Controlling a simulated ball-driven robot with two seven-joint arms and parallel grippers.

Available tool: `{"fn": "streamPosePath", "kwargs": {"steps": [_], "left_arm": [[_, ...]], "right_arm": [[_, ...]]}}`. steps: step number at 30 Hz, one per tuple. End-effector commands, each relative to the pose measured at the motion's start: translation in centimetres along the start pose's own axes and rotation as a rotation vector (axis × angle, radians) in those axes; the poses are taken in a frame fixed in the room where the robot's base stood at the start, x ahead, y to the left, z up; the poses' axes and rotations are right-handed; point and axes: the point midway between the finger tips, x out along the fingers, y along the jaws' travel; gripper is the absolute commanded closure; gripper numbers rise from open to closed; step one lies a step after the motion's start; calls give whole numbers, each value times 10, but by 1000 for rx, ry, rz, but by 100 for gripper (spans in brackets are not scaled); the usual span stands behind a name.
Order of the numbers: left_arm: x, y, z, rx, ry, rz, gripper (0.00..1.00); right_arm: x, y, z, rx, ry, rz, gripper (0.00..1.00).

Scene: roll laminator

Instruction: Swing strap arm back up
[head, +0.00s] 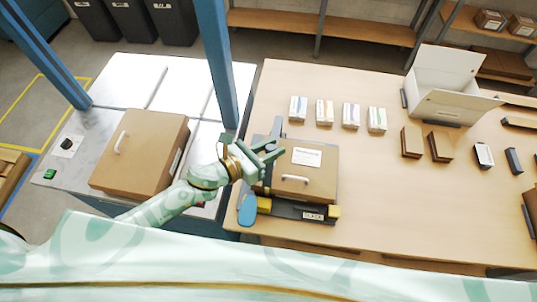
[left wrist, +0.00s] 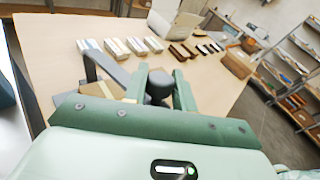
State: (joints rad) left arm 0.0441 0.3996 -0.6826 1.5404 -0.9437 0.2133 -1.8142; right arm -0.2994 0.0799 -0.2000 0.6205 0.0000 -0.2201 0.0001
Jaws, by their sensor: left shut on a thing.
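The grey strap arm (head: 276,127) stands at the back left corner of a brown cardboard box (head: 310,160) that sits in a dark fixture (head: 290,209) on the wooden table. In the left wrist view, the strap arm (left wrist: 104,66) runs toward a dark round knob (left wrist: 159,86) between my fingers. My left gripper (head: 272,149) reaches over the box's left edge and is shut on that knob. It also shows in the left wrist view (left wrist: 160,84). The fingers partly hide the knob and the arm's near end. My right gripper is not in view.
Several small cartons (head: 324,111) stand behind the fixture. An open white box (head: 443,82) is at the back right. Another brown box (head: 138,150) sits on the grey bench at left. A blue post (head: 217,60) rises near the strap arm.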

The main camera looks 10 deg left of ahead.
Motion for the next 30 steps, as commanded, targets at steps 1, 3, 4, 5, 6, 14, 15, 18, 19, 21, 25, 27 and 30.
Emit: {"fn": "streamPosePath", "kwargs": {"steps": [1,3,4,5,6,14,15,18,19,21,25,27,30], "left_arm": [[4,6,15,9,-6,4,100],[10,12,23,10,-7,4,100],[13,14,27,12,-8,3,100],[15,16,30,11,-8,3,100],[18,20,34,13,-8,3,100],[33,34,52,10,-7,4,100],[34,36,54,11,-8,4,100],[36,38,56,11,-7,4,100],[36,38,56,11,-7,4,100],[37,39,57,10,-7,5,100],[37,39,57,10,-6,5,100],[37,39,56,10,-6,5,100],[37,39,56,10,-6,5,100]], "right_arm": [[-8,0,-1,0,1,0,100],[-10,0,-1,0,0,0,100],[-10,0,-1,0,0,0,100],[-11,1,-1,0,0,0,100],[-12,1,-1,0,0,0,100],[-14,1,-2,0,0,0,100],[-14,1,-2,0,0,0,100],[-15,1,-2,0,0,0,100],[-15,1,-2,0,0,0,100],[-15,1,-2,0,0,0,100],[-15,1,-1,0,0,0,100],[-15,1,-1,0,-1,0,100],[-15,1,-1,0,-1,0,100]]}}
